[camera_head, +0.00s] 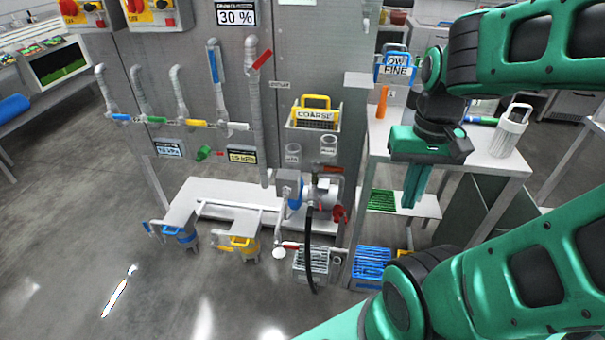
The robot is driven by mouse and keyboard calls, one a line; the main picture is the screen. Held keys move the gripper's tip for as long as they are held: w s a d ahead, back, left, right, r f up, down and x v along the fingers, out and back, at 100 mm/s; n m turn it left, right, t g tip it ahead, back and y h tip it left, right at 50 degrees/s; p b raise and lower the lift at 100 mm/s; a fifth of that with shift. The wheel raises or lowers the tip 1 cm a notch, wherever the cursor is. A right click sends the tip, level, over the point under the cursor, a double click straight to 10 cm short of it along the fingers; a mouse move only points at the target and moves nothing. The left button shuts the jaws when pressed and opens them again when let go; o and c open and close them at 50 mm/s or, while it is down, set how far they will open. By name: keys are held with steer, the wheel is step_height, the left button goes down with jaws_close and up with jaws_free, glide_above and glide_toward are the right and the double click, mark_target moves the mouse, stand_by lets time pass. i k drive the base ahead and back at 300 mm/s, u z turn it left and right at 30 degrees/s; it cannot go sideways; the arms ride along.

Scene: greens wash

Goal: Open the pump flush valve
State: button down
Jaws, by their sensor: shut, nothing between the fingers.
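The pump (322,196) stands low at the foot of the grey panel, with a blue part (294,194) at its left. A red handle (339,214) is at its right side and an orange-red lever (329,169) lies on top of it. Another red lever (290,244) is on the low pipe below. I cannot tell which of these is the flush valve. My green gripper (411,204) points down to the right of the pump, apart from all these handles. Its fingers are together and empty.
A steel table (490,160) with a white jug (511,132) stands at the right. A black hose (310,260) hangs from the pump to a grey crate (301,268). A blue crate (372,262) is beside it. Pipes with coloured levers line the panel. The floor at left is clear.

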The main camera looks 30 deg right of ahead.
mark_target(328, 168)
steer(key=u, duration=0.25)
steer(key=i, duration=0.45)
steer(key=z, duration=2.5)
steer(key=i, duration=0.35)
steer(key=u, duration=1.15)
